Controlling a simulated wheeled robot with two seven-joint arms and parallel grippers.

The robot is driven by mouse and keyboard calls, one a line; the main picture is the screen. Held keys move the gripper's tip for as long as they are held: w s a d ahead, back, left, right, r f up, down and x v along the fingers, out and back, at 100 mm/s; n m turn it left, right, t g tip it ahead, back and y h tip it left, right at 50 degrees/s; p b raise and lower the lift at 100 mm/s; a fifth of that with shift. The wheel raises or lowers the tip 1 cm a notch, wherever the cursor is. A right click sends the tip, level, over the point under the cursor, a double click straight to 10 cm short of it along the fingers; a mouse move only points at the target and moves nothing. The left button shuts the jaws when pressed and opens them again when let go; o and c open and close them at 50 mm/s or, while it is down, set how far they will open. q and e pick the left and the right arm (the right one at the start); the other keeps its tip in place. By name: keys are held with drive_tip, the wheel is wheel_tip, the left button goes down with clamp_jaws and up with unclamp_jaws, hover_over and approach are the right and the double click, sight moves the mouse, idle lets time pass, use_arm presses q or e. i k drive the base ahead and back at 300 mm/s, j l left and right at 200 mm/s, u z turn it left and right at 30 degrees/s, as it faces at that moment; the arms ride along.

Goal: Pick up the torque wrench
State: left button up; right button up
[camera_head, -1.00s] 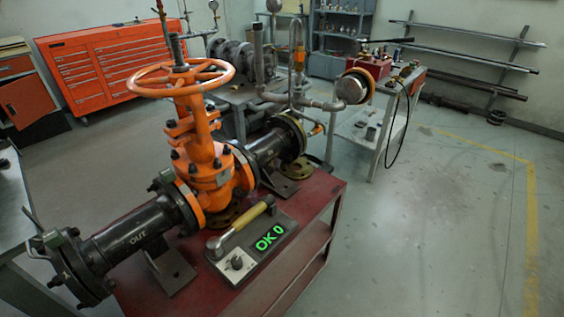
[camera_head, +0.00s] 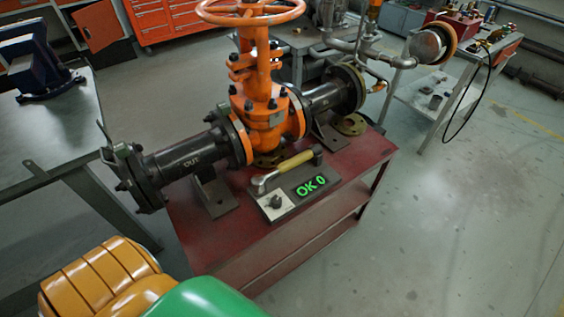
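The torque wrench (camera_head: 294,164) has a yellow handle and a metal head at its left end. It lies across the back of a grey tester box (camera_head: 283,200) with a black knob and a green "OK 0" display. The box rests on the red table (camera_head: 210,251), in front of the orange gate valve (camera_head: 264,104). Neither of my grippers is in view.
The black pipe marked OUT (camera_head: 184,157) and its end flange stand left of the wrench. An orange handwheel (camera_head: 250,10) rises above the valve. A grey bench with a blue vise (camera_head: 35,65) is at left. The floor at right is clear.

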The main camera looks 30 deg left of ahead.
sight(258, 181)
drive_tip(key=u, duration=1.35)
